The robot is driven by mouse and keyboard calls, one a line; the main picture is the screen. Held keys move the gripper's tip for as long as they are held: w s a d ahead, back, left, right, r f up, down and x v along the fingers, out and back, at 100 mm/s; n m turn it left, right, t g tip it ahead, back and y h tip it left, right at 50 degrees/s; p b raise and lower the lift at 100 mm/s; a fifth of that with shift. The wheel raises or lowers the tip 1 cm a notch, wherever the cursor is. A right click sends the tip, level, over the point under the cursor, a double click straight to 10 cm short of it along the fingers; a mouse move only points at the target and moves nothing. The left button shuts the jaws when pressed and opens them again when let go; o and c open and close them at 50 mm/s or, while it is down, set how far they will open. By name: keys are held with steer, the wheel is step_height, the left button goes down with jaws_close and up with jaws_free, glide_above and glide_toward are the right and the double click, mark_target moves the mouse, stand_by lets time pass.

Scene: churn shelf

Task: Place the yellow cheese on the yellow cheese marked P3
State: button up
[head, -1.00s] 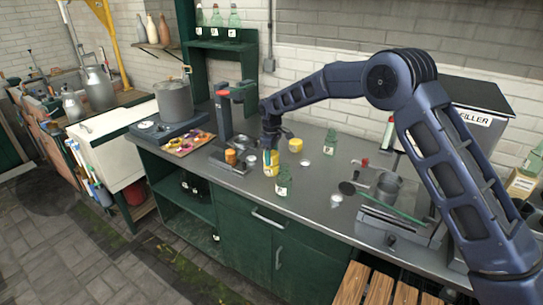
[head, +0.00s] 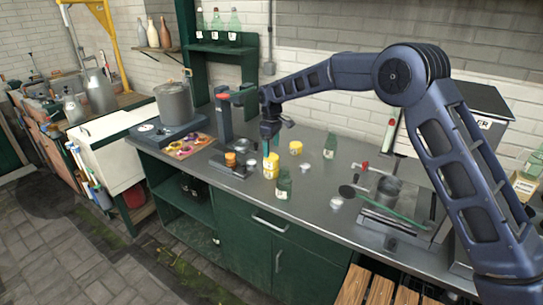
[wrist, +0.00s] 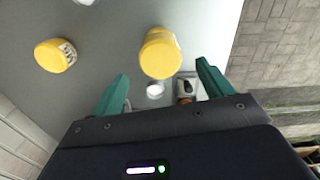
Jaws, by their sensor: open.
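A yellow cheese (head: 271,168) stands on the grey worktop, below my gripper. It looks about twice as tall as the other one, like one cheese on another, but I cannot make out a seam. It also shows in the wrist view (wrist: 161,55), ahead of and between my fingertips. A second yellow cheese (head: 296,147) with a white label stands apart, behind and to the right; it is at the left in the wrist view (wrist: 55,55). My gripper (wrist: 162,85) is open and empty, just above the tall yellow one. The label marks are too small to read.
A green bottle (head: 284,185) stands close in front of the tall yellow piece. Another green bottle (head: 330,146) stands farther back. A press stand with an orange piece (head: 231,158) is to the left. A pan and green rod (head: 395,211) lie right.

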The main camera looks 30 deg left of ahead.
mark_target(272, 157)
step_height(272, 157, up, 6)
steer(key=shift+f, duration=0.1)
stand_by(0.4)
